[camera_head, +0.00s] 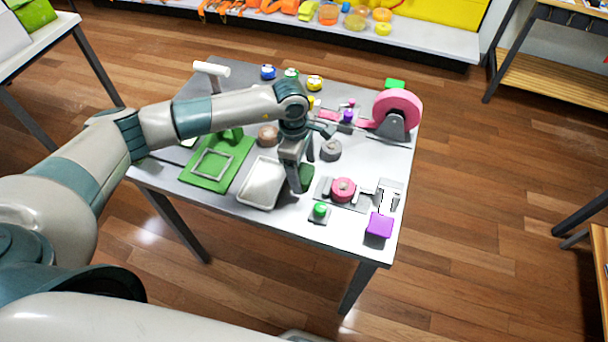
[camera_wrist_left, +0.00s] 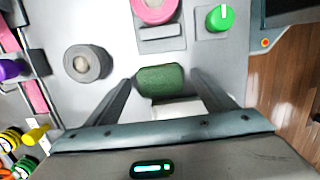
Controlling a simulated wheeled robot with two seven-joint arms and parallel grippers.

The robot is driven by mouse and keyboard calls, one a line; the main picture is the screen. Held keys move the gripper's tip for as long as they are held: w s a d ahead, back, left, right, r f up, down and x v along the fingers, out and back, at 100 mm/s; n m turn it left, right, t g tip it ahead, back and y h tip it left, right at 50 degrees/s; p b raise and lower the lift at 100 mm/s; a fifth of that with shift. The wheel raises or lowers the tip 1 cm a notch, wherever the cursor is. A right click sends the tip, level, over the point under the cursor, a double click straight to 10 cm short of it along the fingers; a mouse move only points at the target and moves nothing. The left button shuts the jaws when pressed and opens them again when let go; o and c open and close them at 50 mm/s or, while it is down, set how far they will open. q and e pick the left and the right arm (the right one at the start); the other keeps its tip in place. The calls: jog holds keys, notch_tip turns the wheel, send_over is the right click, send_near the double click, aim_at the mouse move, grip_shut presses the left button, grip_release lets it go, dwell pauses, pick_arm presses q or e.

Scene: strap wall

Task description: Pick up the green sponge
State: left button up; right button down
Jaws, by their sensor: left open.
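The green sponge (camera_head: 307,177) is a dark green block lying on the grey table, just right of the white tray. In the head view my left gripper (camera_head: 295,180) points down over it and hides part of it. In the left wrist view the sponge (camera_wrist_left: 160,80) shows between the two spread fingertips of my left gripper (camera_wrist_left: 165,77). The gripper is open and holds nothing. I cannot tell whether a finger touches the sponge. My right gripper is not in view.
The white tray (camera_head: 262,183) is close on the left. A grey roll (camera_head: 331,150), a pink roll on a grey base (camera_head: 343,188), a green button (camera_head: 320,210) and a purple block (camera_head: 379,225) stand nearby. A pink wheel (camera_head: 398,108) stands at the back right.

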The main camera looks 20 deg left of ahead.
aim_at(308, 174)
pick_arm(q)
jog(key=c, duration=1.1)
jog(key=shift+c, duration=0.3)
jog(key=shift+r, duration=0.1)
jog(key=shift+r+b, duration=0.4)
jog(key=shift+b, duration=0.05)
jog(key=r+b, duration=0.2)
jog(key=r, duration=0.1)
jog(key=shift+d+r, duration=0.1)
jog(key=shift+d, duration=0.3)
jog(key=s+d+r+b, duration=0.3)
jog(key=d+r, duration=0.4)
jog(key=d, duration=0.3)
jog(key=shift+s+d+b, duration=0.15)
jog(key=shift+d+b, duration=0.05)
jog(key=shift+b, duration=0.7)
